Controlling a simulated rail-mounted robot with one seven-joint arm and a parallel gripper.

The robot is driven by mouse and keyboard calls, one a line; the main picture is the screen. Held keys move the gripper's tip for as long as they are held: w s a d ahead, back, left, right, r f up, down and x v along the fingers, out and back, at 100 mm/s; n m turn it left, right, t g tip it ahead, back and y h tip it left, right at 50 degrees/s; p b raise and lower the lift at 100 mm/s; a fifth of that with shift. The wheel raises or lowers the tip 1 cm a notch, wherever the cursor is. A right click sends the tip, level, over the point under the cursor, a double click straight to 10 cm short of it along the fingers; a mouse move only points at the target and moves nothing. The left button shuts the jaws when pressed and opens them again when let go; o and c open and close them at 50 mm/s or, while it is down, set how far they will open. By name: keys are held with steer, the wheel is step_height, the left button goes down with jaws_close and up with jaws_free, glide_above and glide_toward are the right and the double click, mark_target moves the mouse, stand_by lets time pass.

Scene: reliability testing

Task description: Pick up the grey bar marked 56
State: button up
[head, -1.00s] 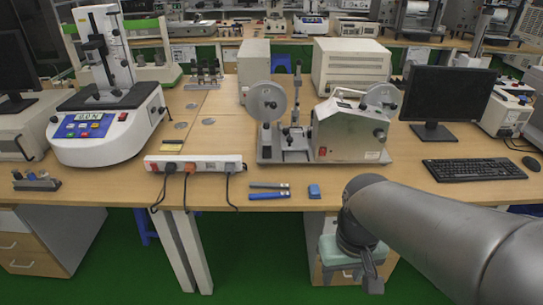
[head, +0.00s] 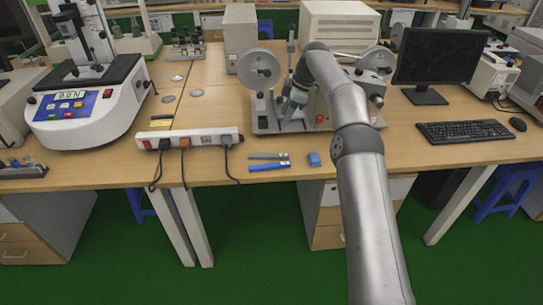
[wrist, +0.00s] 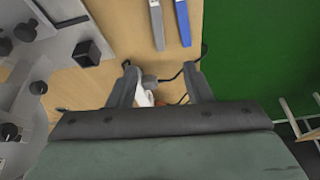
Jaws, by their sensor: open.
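A thin grey bar (head: 268,156) lies flat near the front edge of the wooden table, just behind a blue bar (head: 269,167). No number is readable on either. In the wrist view the grey bar (wrist: 157,22) and the blue bar (wrist: 182,22) lie side by side at the top, beyond the fingertips, with their far ends cut off by the frame. My gripper (head: 285,117) hangs in front of the grey test machine, behind and above the bars. In the wrist view my gripper (wrist: 159,72) is open, its fingers apart with nothing held.
A white power strip (head: 189,138) with plugs and cables lies left of the bars. A small blue block (head: 314,159) lies to their right. The grey test machine (head: 345,111) stands close beside my gripper. A keyboard (head: 471,132) is farther right. Bare table surrounds the bars.

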steer(key=b, duration=0.1)
glide_toward(267, 155)
steer(key=x, duration=0.2)
steer(key=shift+a+f, duration=0.25)
steer(key=shift+a, duration=0.1)
steer(key=shift+p+x, duration=0.45)
steer(key=shift+x, duration=2.25)
steer(key=shift+d, duration=0.2)
jaws_close()
